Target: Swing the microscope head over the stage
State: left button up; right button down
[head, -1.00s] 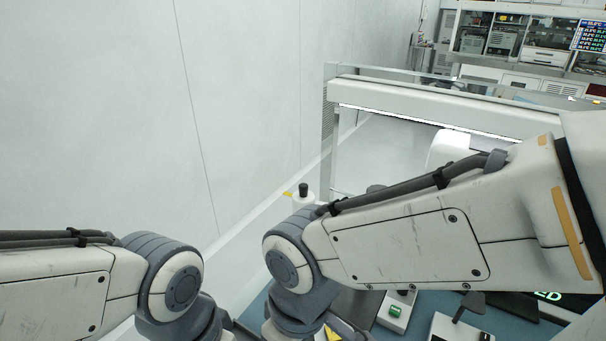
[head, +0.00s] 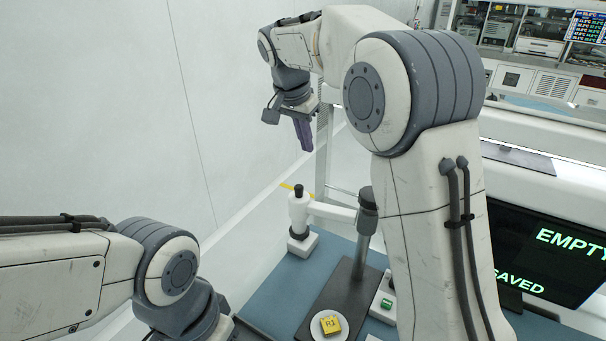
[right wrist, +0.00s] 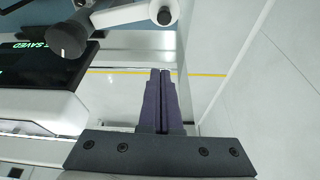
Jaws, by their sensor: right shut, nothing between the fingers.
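The microscope head (head: 299,207) is a white cylinder with a black cap, on a white arm (head: 335,211) reaching left from a dark post (head: 364,240). It stands off to the left of the stage (head: 316,332), a pale round disc on a dark base. A yellow block marked R1 (head: 333,325) lies on the stage. My right gripper (head: 306,146) is shut and empty, in the air above and beyond the head. In the right wrist view its fingers (right wrist: 161,74) are together, with the head (right wrist: 164,12) apart from them near the top edge. My left gripper is out of frame.
A white box (head: 301,244) stands below the head. A dark monitor (head: 545,255) stands at the right. My right arm covers the middle of the bench. A wall fills the left.

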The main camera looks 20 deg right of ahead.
jog(key=p, duration=0.5)
send_over(304, 192)
notch_tip(304, 192, down, 9)
jog(key=shift+w+d+r, duration=0.1)
jog(key=shift+w+d, duration=0.05)
jog(key=shift+a+f, duration=0.2)
jog(key=shift+s, duration=0.2)
jog(key=shift+a, duration=0.1)
